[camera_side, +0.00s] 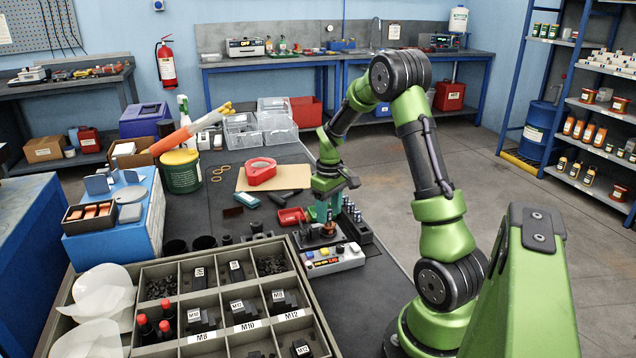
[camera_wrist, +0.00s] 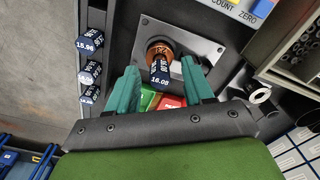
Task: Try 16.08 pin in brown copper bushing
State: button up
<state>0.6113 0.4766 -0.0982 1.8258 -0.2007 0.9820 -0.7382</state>
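The pin labelled 16.08 (camera_wrist: 160,76) has a dark blue head and shows between my fingers in the wrist view. Its head overlaps the near edge of the brown copper bushing (camera_wrist: 157,49), which sits in a grey plate. The pin appears to stand at the bushing, but its lower end is hidden, so I cannot tell how deep it is. My gripper (camera_wrist: 160,68) has two teal fingers spread apart, with a visible gap on each side of the pin. In the side view my gripper (camera_side: 328,207) is low over the fixture, and the pin cannot be made out.
Other labelled pins, one marked 15.96 (camera_wrist: 90,42), stand in a black rack (camera_wrist: 97,18) left of the plate. A control box with coloured buttons (camera_side: 334,261) is in front of the fixture. A compartment tray (camera_side: 222,289) stands at left front. A red container (camera_side: 291,216) lies close by.

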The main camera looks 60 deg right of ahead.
notch_tip(320, 180, up, 17)
dwell(0.6)
jog(key=shift+r, duration=2.45)
jog(key=s+a+f+t, duration=0.1)
jog(key=s+a+t, duration=0.1)
jog(key=a, duration=0.8)
jog(key=s+a+f+t+y, duration=0.1)
jog(key=s+a+t, duration=0.1)
jog(key=a, duration=0.8)
jog(key=s+a+f+m+t+y, duration=0.1)
jog(key=s+a+t, duration=0.2)
jog(key=a, duration=0.6)
jog(key=shift+s+a+f, duration=0.35)
jog(key=shift+s+a, duration=0.05)
jog(key=shift+s, duration=0.35)
